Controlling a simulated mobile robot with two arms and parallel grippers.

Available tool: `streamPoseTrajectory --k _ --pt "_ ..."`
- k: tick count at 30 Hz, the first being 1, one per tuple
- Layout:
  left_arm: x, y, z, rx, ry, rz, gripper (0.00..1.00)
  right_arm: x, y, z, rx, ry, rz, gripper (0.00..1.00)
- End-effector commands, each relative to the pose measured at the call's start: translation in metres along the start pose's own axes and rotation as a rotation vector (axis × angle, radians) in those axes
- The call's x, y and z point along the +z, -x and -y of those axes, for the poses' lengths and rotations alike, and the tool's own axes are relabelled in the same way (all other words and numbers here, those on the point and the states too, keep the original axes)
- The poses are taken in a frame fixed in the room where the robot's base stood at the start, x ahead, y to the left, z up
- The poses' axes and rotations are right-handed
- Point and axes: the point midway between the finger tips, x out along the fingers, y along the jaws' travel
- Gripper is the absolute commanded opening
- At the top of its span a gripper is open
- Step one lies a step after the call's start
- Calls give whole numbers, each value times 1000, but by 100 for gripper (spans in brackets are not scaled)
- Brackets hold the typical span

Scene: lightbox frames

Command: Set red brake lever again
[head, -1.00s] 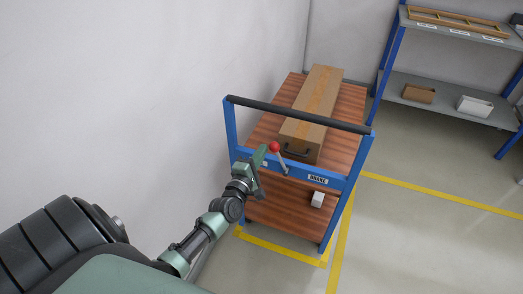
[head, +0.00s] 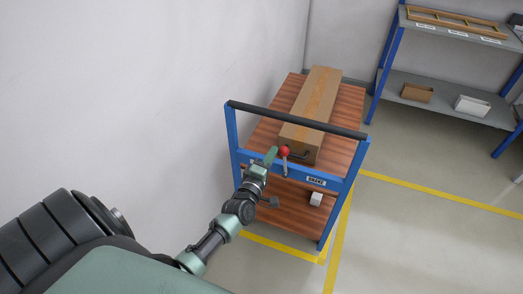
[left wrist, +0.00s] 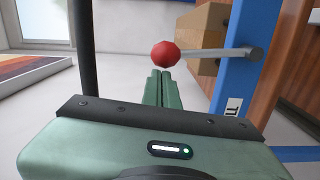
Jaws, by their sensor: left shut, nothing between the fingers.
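The brake lever has a red ball knob (head: 284,151) on a grey metal rod (head: 285,167), mounted on the blue crossbar of a trolley (head: 232,135). The rod hangs near vertical below the knob in the head view. In the left wrist view the red knob (left wrist: 166,54) sits just beyond the fingertips, with the rod running right to the blue frame. My left gripper (head: 271,156) is shut and empty, with its tips beside the knob on its left; whether they touch it I cannot tell. My right gripper is not in view.
A long taped cardboard box (head: 316,100) lies on the trolley's wooden deck. A black push bar (head: 295,119) spans above the lever. A small white box (head: 316,198) is on the lower deck. Shelving (head: 450,95) stands at the right; a wall is at the left.

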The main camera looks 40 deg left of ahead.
Motion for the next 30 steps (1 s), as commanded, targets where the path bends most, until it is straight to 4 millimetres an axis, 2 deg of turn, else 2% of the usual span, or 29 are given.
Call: streamPoseTrajectory --k 1,6,17,30 --pt "6 0 -9 -3 -41 0 0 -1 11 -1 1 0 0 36" --pt "25 -1 -13 -12 -198 1 0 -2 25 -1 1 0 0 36" --pt "57 -3 -13 -25 -464 -1 0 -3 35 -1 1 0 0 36" --pt "73 -4 -11 -25 -462 2 0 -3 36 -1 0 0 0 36"
